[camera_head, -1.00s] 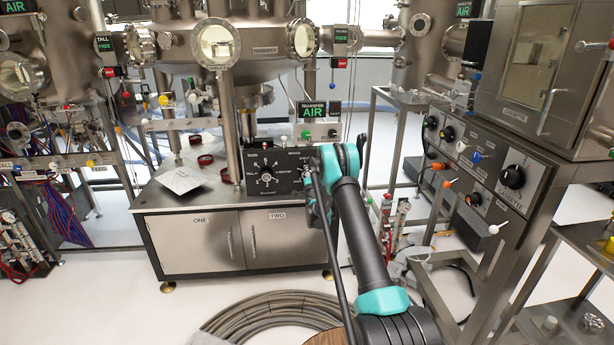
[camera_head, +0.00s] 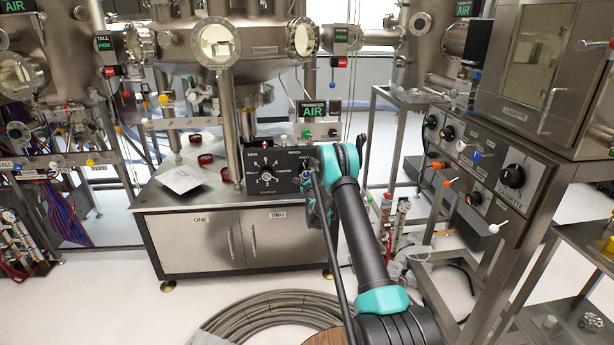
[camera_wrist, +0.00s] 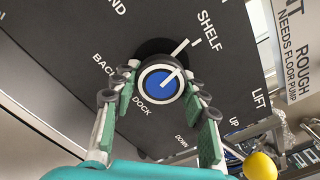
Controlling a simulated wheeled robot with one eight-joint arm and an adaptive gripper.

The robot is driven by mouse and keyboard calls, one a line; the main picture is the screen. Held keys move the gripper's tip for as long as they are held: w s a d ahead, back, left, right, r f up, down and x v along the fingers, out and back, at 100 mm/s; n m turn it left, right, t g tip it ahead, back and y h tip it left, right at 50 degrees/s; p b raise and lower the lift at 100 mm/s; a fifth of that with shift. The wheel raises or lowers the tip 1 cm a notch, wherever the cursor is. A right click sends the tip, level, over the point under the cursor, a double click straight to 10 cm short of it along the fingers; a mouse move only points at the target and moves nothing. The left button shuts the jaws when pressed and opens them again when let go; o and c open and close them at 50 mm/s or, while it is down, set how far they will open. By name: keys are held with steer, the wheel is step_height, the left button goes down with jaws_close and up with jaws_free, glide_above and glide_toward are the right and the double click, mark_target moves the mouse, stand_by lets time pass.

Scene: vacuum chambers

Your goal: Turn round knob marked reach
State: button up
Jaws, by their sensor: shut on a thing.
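The round knob (camera_wrist: 160,83) has a blue face, a white ring and a dark rim in the wrist view. Its white line points up and right, towards the tick by the word SHELF. DOCK, BACK and a cut-off word ending in ND also stand around it on the black panel (camera_wrist: 70,45). My gripper (camera_wrist: 158,88) is shut on the knob, one finger on each side. In the head view the knob (camera_head: 306,176) is small at the right of the panel, and my arm partly hides that area. I cannot read the word reach clearly.
A second knob (camera_head: 266,177) with several labels sits left on the same panel. A yellow ball-ended lever (camera_wrist: 260,166) is at the lower right of the wrist view. Coiled hose (camera_head: 260,312) lies on the floor before the cabinet (camera_head: 190,245). The cassette frame stands at the right.

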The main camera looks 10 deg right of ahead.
steer(key=shift+m, duration=1)
steer(key=shift+s, duration=0.1)
steer(key=o, duration=1.2)
steer(key=shift+c, duration=0.2)
steer(key=s, duration=1.2)
